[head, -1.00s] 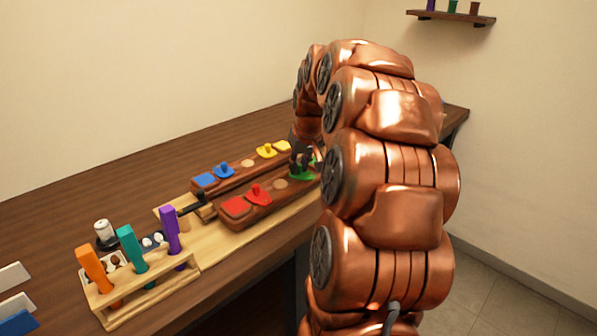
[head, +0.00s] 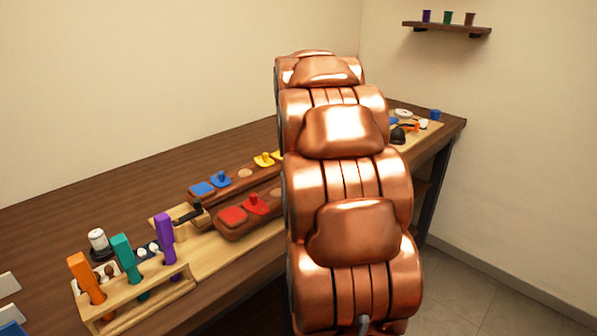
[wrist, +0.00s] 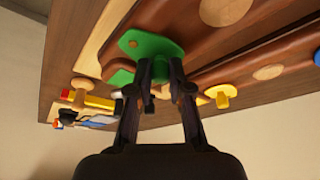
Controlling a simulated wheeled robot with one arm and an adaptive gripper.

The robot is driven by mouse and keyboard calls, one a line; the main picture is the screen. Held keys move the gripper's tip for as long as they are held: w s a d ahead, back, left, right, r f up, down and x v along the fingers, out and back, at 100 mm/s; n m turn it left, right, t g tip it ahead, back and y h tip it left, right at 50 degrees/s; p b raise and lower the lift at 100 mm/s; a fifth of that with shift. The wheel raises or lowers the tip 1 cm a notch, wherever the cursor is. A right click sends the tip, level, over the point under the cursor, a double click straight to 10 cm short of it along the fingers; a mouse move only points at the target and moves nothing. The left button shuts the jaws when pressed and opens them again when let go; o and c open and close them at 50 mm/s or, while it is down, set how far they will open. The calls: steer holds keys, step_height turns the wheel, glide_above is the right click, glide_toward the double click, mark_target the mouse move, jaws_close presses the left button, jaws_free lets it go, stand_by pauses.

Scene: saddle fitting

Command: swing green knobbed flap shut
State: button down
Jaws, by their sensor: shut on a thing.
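The green flap (wrist: 155,47) shows in the wrist view as a flat plate with a small round pin near its left end, lying against the brown wooden bar. My gripper (wrist: 162,78) is shut at the flap's near edge, on its knob, which the fingers mostly hide. A second green patch (wrist: 121,77) shows just below and left of the plate, partly covered by the left finger; I cannot tell how far the plate overlaps it. In the head view my arm hides the green flap and my gripper.
A yellow knobbed flap (wrist: 222,94) is close to the right finger, on the other bar. In the head view, red (head: 256,203) and blue (head: 221,178) knobbed flaps sit further left. A wooden rack (head: 145,300) with upright coloured handles stands at the front left.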

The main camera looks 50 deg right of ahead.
steer(key=c, duration=1.1)
jaws_free()
steer(key=shift+r, duration=0.1)
steer(key=v, duration=1.1)
steer(key=shift+s+a+r, duration=0.15)
steer(key=shift+a+r, duration=0.05)
steer(key=shift+r, duration=0.15)
